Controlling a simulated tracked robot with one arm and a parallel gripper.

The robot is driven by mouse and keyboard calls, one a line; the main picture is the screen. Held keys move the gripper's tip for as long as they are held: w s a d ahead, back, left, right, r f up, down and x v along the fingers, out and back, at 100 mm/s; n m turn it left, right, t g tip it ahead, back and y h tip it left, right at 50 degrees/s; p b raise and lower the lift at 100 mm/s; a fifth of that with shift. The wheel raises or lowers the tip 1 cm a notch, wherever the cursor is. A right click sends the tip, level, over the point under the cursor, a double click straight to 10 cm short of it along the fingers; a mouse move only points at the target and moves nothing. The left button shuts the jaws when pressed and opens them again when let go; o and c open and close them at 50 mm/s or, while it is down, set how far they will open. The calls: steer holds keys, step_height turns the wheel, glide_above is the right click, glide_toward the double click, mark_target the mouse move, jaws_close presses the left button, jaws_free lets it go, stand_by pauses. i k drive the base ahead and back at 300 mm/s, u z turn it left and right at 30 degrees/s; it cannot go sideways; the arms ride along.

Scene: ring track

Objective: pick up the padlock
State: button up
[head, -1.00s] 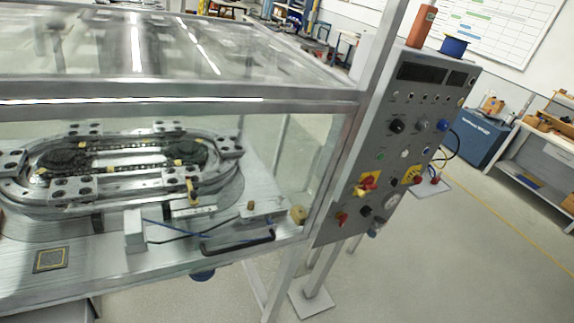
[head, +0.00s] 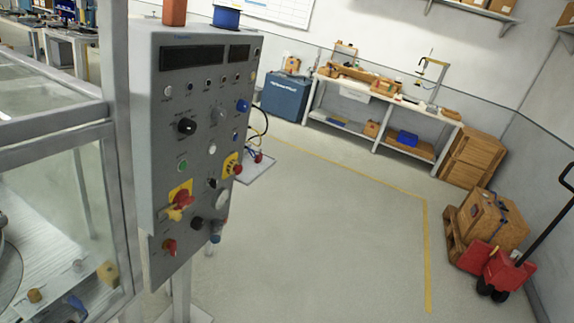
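I cannot clearly make out a padlock. A red switch (head: 182,200) on a yellow plate sits on the grey control panel (head: 150,110), with a small yellowish piece (head: 175,214) at its lower left, too small to identify. A small brass-coloured block (head: 108,272) shows behind the clear guard at lower left; I cannot tell what it is. My gripper is not in view.
The clear-walled machine enclosure (head: 60,130) fills the left edge. A blue cabinet (head: 285,97), a workbench (head: 385,97), wooden crates (head: 470,157) and a red pallet truck (head: 500,270) stand farther off. The grey floor between, marked with yellow lines, is clear.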

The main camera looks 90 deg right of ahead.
mark_target(259, 156)
steer(key=z, duration=2.15)
steer(key=k, duration=0.9)
steer(key=z, duration=0.05)
steer(key=i, duration=0.95)
steer(key=u, duration=0.3)
steer(key=i, duration=1.5)
steer(key=z, duration=0.15)
